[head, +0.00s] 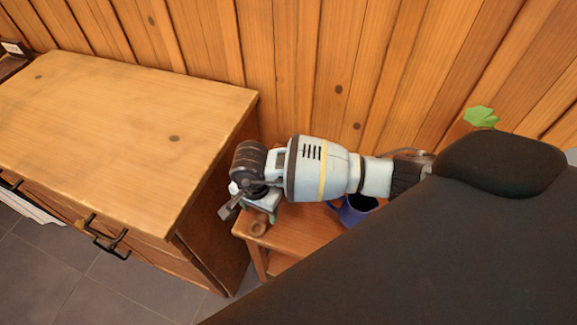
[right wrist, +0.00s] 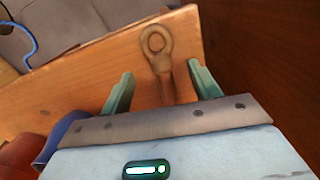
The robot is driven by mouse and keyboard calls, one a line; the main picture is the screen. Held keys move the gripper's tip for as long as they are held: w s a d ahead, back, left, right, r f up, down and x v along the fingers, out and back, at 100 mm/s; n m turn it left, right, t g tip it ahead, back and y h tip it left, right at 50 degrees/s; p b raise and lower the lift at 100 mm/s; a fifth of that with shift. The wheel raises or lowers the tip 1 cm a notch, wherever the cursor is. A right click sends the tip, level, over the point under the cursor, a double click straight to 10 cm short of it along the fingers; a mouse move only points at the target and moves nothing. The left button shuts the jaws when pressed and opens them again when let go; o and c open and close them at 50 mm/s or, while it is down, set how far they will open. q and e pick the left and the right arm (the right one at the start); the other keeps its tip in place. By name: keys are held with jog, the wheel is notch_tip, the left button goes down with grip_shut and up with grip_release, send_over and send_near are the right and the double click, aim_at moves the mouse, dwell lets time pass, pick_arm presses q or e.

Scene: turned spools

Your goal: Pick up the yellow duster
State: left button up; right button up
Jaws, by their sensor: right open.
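I see no clearly yellow duster in either view. A brown wooden piece with a ring-shaped end (right wrist: 156,42) lies on the small wooden table (right wrist: 60,95). Its shaft runs between the green fingers of my right gripper (right wrist: 160,74), which is open around it; whether they touch is unclear. The shaft's lower end is hidden by the gripper body. In the head view, the ring end (head: 257,227) shows at the front left of the small table (head: 300,228), just below my right gripper (head: 250,211). My left gripper is not in view.
A blue mug (head: 352,212) stands on the small table under my right forearm. A large wooden cabinet (head: 120,135) with dark handles is close on the left. A plank wall (head: 330,70) rises behind. A blue cord (right wrist: 28,42) lies on the floor.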

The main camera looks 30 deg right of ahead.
aim_at(260, 220)
notch_tip(260, 220, down, 5)
jog(key=shift+s+a+r, duration=0.1)
jog(key=shift+a+r, duration=0.05)
jog(key=shift+r, duration=0.05)
jog(key=c, duration=1.1)
jog(key=shift+r, duration=0.1)
